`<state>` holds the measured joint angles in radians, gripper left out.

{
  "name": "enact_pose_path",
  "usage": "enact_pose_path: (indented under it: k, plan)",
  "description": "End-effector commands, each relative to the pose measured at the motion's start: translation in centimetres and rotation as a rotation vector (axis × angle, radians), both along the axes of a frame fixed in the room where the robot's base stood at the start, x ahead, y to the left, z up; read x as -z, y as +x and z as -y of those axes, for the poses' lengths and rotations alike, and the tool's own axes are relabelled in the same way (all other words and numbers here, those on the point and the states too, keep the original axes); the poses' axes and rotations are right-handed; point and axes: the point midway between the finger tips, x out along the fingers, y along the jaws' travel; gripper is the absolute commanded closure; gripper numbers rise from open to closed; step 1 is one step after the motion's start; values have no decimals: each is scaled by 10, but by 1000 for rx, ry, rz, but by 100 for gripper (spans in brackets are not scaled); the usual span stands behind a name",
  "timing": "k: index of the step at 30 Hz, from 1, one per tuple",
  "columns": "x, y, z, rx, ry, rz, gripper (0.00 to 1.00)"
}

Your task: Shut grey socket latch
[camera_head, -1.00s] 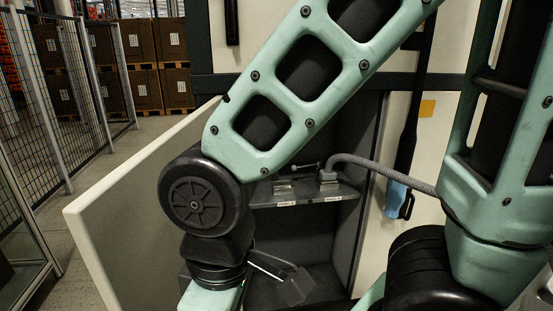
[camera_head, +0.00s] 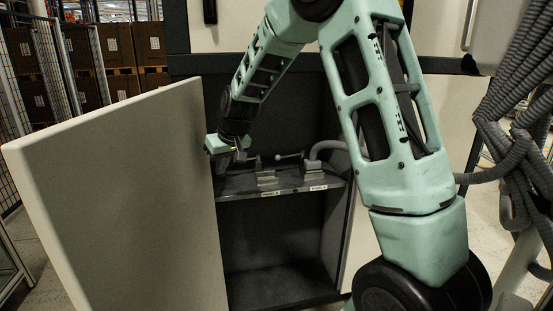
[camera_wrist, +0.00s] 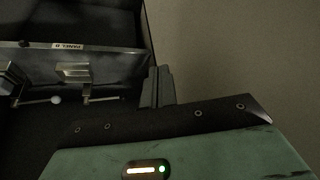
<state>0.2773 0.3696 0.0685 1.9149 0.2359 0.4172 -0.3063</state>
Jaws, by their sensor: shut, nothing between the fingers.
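In the head view two metal sockets stand on the cabinet shelf: the left socket (camera_head: 267,178) and the right socket (camera_head: 314,174), which has a grey hose (camera_head: 327,148) by it. A lever with a pale round knob (camera_head: 281,157) reaches left from near the right socket. The wrist view shows this knob (camera_wrist: 56,100) and the left socket (camera_wrist: 73,71) with another lever (camera_wrist: 90,100). I cannot tell which socket is the grey one, nor whether its latch is shut. My gripper (camera_head: 230,158) is shut and empty, left of the left socket; its fingers show in the wrist view (camera_wrist: 157,87).
The open cabinet door (camera_head: 115,200) stands close on the left of my gripper. The shelf front (camera_head: 235,195) carries small labels. The compartment below (camera_head: 270,240) looks empty. Mesh fencing and stacked boxes (camera_head: 117,48) are far behind on the left.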

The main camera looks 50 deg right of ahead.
Motion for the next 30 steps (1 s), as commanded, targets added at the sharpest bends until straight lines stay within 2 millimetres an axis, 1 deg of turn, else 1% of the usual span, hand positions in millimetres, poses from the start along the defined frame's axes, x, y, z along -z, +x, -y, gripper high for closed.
enact_pose_path:
  k: [1, 2, 3, 5, 6, 9, 12, 15, 17, 26, 30]
  plan:
    - [4, 25, 48, 58, -7, 38, 100]
    - [4, 38, 75, 86, -13, 62, 100]
    - [3, 53, 111, 122, -26, 96, 100]
    - [3, 68, 163, 170, -46, 140, 100]
    - [3, 74, 195, 197, -62, 165, 100]
    - [3, 81, 259, 251, -95, 214, 100]
    - [2, 81, 300, 283, -120, 245, 100]
    - [1, 81, 318, 298, -132, 260, 100]
    - [1, 81, 322, 300, -136, 264, 100]
    - [1, 81, 322, 299, -136, 264, 100]
    - [7, 87, 323, 298, -135, 262, 100]
